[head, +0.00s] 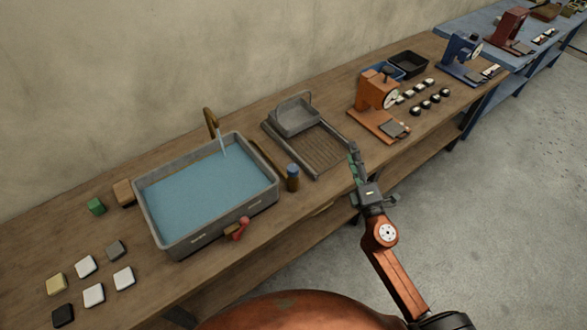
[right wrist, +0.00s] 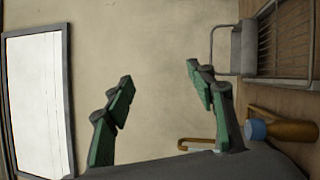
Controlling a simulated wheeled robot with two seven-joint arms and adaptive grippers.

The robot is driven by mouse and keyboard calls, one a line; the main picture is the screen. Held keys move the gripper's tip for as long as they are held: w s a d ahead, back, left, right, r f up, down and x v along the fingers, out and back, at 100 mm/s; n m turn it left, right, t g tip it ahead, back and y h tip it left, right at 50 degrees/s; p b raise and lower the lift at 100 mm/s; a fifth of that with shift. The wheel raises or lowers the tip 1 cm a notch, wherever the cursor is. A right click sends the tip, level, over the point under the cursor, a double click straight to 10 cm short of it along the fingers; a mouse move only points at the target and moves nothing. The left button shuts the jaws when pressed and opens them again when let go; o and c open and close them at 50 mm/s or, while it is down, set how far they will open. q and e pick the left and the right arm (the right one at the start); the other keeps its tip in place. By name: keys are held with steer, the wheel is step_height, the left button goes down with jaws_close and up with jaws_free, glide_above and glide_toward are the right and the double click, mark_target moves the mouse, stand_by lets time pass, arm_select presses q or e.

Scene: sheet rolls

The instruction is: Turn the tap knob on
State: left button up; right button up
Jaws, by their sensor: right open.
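A brass tap (head: 211,122) rises at the back of a grey sink (head: 205,235) holding blue water. A pale streak hangs below its spout. A red knob-like handle (head: 241,226) sticks out at the sink's front; I cannot tell its turned position. My right gripper (head: 354,160) is open and empty, near the bench's front edge, to the right of the sink and well apart from the red handle. In the right wrist view its green-padded fingers (right wrist: 160,78) are spread, with the brass tap (right wrist: 196,143) low behind them. My left gripper is out of view.
A blue-capped bottle (head: 292,178) and a grey drying rack (head: 318,150) stand right of the sink. An orange machine (head: 375,92) is further right. Several small blocks (head: 94,294) lie at the left. The floor in front of the bench's right part is clear.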

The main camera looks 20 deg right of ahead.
mark_target(296, 170)
steer(key=w+a+f+n+g+y, duration=0.15)
steer(key=w+a+n+y, duration=0.25)
steer(key=a+n+y, duration=0.7)
steer(key=w+f+n+g, duration=0.1)
steer(key=f+n+g, duration=0.1)
steer(key=f+n, duration=0.1)
steer(key=w+f+n+g+h, duration=0.1)
steer(key=f+n+g, duration=0.2)
steer(key=f+n, duration=0.1)
steer(key=w+a+f+n+g+h, duration=0.1)
steer(key=f+n+g, duration=0.1)
steer(key=f+n, duration=0.2)
steer(key=shift+w+f, duration=0.25)
steer(key=shift+f, duration=0.45)
steer(key=x, duration=0.7)
steer(key=shift+d+f, duration=0.1)
steer(key=shift+f, duration=0.05)
steer(key=shift+c, duration=0.7)
